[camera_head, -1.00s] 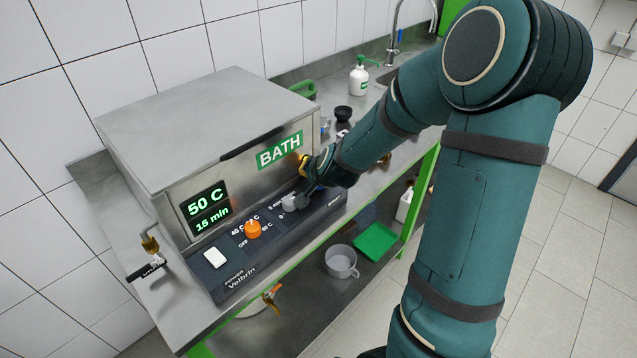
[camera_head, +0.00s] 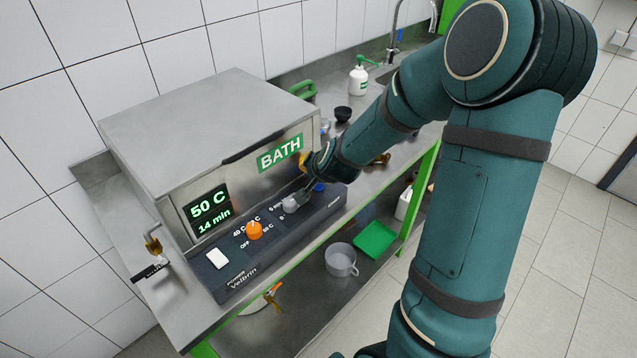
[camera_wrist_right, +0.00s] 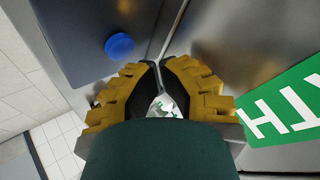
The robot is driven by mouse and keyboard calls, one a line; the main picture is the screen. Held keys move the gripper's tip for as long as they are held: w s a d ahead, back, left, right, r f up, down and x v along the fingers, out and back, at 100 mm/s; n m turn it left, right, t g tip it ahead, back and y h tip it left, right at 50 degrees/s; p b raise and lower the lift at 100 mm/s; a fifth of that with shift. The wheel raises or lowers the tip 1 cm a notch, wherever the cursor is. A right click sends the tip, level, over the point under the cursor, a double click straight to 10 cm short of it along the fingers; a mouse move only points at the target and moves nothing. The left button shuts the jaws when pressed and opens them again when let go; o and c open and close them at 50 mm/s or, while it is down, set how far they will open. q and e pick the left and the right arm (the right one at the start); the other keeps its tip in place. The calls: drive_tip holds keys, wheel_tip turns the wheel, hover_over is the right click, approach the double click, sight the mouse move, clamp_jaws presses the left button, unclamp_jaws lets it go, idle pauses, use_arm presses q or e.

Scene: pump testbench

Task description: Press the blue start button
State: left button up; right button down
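The blue start button (camera_head: 319,187) is a small round cap at the right end of the bath's dark control panel (camera_head: 262,262). In the right wrist view the blue button (camera_wrist_right: 119,45) is up and left of the fingertips, apart from them. The display (camera_head: 210,210) reads 50 C and 14 min. My left gripper is not in view.
A grey knob (camera_head: 290,204), an orange knob (camera_head: 254,230) and a white switch (camera_head: 217,259) sit on the panel left of the button. The steel bath housing (camera_head: 205,120) stands close behind the gripper. A lower shelf holds a mug (camera_head: 341,260) and green tray (camera_head: 375,241).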

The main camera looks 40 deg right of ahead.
drive_tip(key=shift+r+p, duration=2.15)
drive_tip(key=shift+r, duration=0.35)
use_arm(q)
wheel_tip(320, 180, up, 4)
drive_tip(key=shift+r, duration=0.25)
use_arm(e)
drive_tip(key=shift+f, duration=0.1)
